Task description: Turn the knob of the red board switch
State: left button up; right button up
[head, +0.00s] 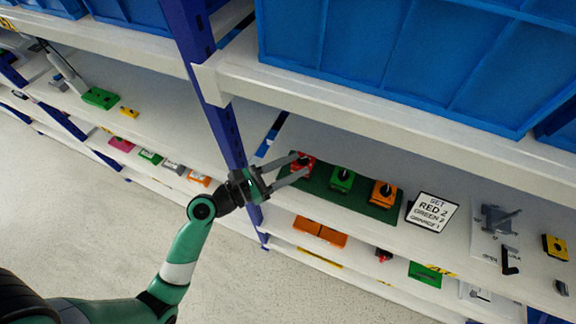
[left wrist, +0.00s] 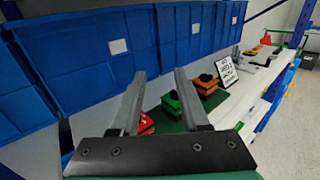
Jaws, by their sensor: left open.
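The red board switch (head: 304,169) sits at the left end of a dark green board (head: 322,193) on a white shelf. Its knob is mostly hidden by my fingers. My left gripper (head: 303,165) is open, with its fingertips at the red switch, one on each side of it in the picture. I cannot tell whether they touch the knob. In the left wrist view, part of the red switch (left wrist: 147,125) shows between the two spread fingers (left wrist: 160,75), partly behind the left one. My right gripper is not in view.
A green switch (head: 342,181) and an orange switch (head: 382,194) with black knobs stand right of the red one. A sign (head: 432,211) reads SET RED 2, GREEN 2, ORANGE 1. Blue bins (head: 400,60) and an upper shelf edge hang above; a blue post (head: 228,135) stands left.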

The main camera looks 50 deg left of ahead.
pick_arm(q)
jog(key=s, duration=0.1)
jog(key=s+d+r, duration=0.1)
jog(key=s+d, duration=0.1)
jog(key=shift+r+p, duration=0.3)
